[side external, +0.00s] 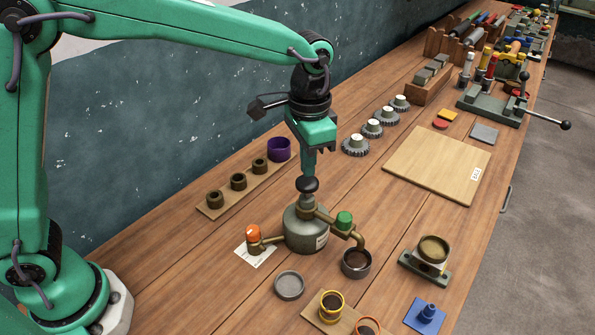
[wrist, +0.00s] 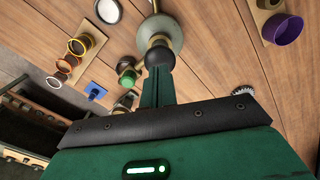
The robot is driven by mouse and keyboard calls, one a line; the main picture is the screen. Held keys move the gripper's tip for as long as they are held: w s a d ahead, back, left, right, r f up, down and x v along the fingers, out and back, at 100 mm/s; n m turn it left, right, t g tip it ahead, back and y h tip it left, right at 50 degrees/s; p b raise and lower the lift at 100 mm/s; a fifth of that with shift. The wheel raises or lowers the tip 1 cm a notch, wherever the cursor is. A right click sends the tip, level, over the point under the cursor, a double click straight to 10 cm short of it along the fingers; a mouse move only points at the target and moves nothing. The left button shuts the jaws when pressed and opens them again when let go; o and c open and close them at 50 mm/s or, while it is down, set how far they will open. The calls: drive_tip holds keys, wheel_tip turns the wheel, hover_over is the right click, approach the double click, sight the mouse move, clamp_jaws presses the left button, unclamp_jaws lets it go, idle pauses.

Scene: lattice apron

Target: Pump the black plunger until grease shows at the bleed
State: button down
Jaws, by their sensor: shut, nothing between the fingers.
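The grey pump (side external: 305,230) stands upright on the bench, with its black plunger knob (side external: 307,184) on top. In the wrist view the plunger knob (wrist: 160,58) shows just beyond my fingertips. My gripper (side external: 308,174) is shut and empty, pointing down right over the knob; I cannot tell whether it touches. A brass outlet with an orange cap (side external: 253,233) is on the pump's left, over a white card (side external: 262,257). A brass spout with a green cap (side external: 344,219) curves down on the right to a dark cup (side external: 357,264). I cannot make out grease at either outlet.
A strip with several dark bushings and a purple ring (side external: 280,149) lies behind left. Several gears (side external: 372,128) stand behind. A grey round dish (side external: 289,285) and a yellow-rimmed cup (side external: 331,304) are in front. A bare wooden board (side external: 435,165) lies to the right.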

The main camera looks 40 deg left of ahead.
sight(307, 180)
drive_tip(key=shift+f, duration=1.95)
drive_tip(key=shift+r, duration=1.95)
drive_tip(key=shift+r, duration=0.15)
wheel_tip(307, 180, up, 6)
drive_tip(key=shift+f, duration=0.15)
idle(0.6)
drive_tip(key=shift+a, duration=0.1)
